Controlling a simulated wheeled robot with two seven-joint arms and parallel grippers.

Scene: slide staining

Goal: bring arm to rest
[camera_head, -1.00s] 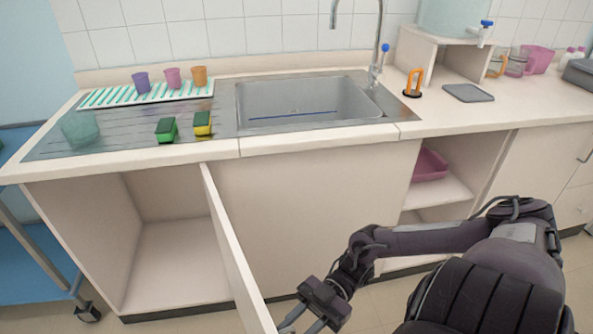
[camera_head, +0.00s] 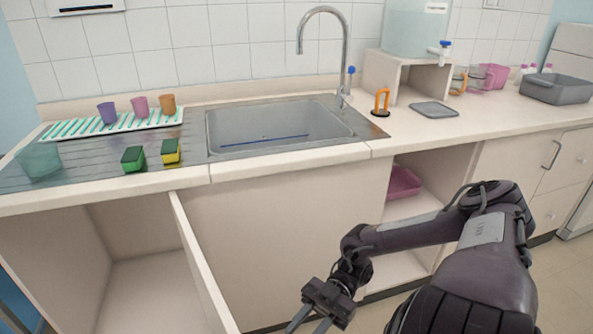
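My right arm comes in from the lower right in the head view, bent at the elbow. Its gripper (camera_head: 311,323) hangs low in front of the cabinet, right of the open cabinet door (camera_head: 203,262). Two fingers show at the bottom edge with a gap between them and nothing seen in it; the tips are cut off by the frame. My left arm and gripper are not in view.
The counter holds a sink (camera_head: 275,130), a striped tray (camera_head: 75,130) with cups, two sponges and a grey bin (camera_head: 556,88). The left cabinet (camera_head: 145,290) stands open. A pink basin (camera_head: 403,183) sits on an open shelf. Floor (camera_head: 565,275) is clear at lower right.

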